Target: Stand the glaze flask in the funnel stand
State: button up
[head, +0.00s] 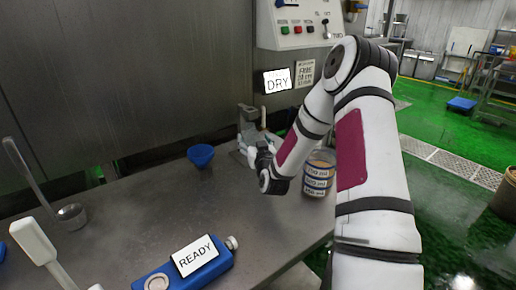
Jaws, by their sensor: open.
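My arm reaches across the metal table to its back right part. My gripper (256,153) is partly hidden by my own wrist, and its fingers show only small; it is open. A grey metal fixture (247,117) stands just beyond the gripper, with a pale object (262,136) at it. I cannot tell whether these are the funnel stand and the glaze flask, or whether the gripper touches either. A small blue bowl-like or funnel-like cup (201,155) sits upright on the table, left of the gripper.
A container with several label bands (318,175) stands right of my wrist. A blue object (211,268) with a READY sign lies at the front. A ladle (71,215) and a white-handled tool (38,245) are at left. The table's middle is clear.

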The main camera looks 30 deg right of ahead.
jog(key=s+a+r+n+g+y, duration=0.2)
jog(key=s+a+r+g, duration=0.15)
jog(key=s+a, duration=0.4)
jog(key=s+a+r+n+g+y, duration=0.25)
jog(key=s+a+r, duration=0.3)
jog(key=a, duration=0.35)
jog(key=s+a+r+g, duration=0.1)
jog(key=s+a+g, duration=0.1)
jog(key=s, duration=0.8)
jog(key=s+a+r+g+y, duration=0.1)
jog(key=s+a+g, duration=0.2)
jog(key=s, duration=0.7)
jog(key=s+a+r+g, duration=0.1)
jog(key=s+a+g, duration=0.2)
jog(key=s, duration=0.8)
jog(key=shift+a+r+y, duration=0.25)
jog(key=shift+a+y, duration=0.1)
jog(key=shift+a, duration=0.1)
jog(key=shift+r, duration=0.15)
jog(key=shift+t, duration=0.6)
notch_tip(320, 180, up, 6)
jog(key=p, duration=0.4)
jog(key=shift+f, duration=0.2)
